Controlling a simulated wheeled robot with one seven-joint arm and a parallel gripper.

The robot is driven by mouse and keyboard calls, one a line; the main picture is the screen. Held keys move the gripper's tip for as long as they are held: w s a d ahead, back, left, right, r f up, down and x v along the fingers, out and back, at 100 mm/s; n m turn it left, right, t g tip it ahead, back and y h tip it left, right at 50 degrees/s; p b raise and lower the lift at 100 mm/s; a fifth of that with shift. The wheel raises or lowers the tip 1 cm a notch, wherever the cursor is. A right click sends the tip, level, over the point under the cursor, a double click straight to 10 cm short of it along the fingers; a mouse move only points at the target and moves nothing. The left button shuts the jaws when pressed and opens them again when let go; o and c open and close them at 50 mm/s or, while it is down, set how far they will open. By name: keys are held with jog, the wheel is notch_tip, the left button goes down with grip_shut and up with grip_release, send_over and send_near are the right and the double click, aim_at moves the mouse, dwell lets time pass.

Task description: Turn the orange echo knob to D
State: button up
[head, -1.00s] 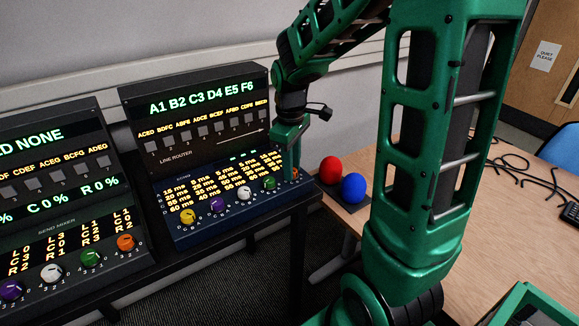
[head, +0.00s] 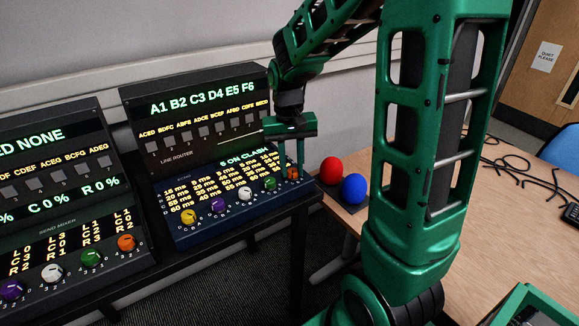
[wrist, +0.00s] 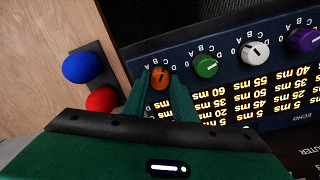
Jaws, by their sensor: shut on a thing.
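The orange echo knob (head: 293,173) sits at the right end of the knob row on the echo panel (head: 240,208). In the wrist view the orange knob (wrist: 160,78) lies between my two green fingers, with a dark pointer line on its face. I cannot tell for certain which letter it points at. My gripper (head: 291,168) points down at the panel and is shut on the knob. In the head view the fingers partly hide the knob.
A green knob (head: 270,183) is the closest neighbour, then a white knob (head: 245,193), a purple one (head: 218,204) and a yellow one (head: 188,216). A red ball (head: 331,170) and a blue ball (head: 353,188) stand right of the panel. The line router (head: 195,120) rises behind.

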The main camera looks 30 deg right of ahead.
aim_at(289, 169)
jog(key=m, duration=0.6)
jog(key=shift+w+r+m, duration=0.1)
jog(key=shift+w+m, duration=0.15)
jog(key=shift+m, duration=0.15)
dwell(0.4)
jog(key=o, duration=1)
jog(key=shift+s, duration=0.1)
jog(key=shift+o, duration=0.2)
notch_tip(289, 169, up, 11)
jog(key=shift+w+a+f, duration=0.15)
jog(key=shift+w+f, duration=0.05)
jog(key=shift+w, duration=0.15)
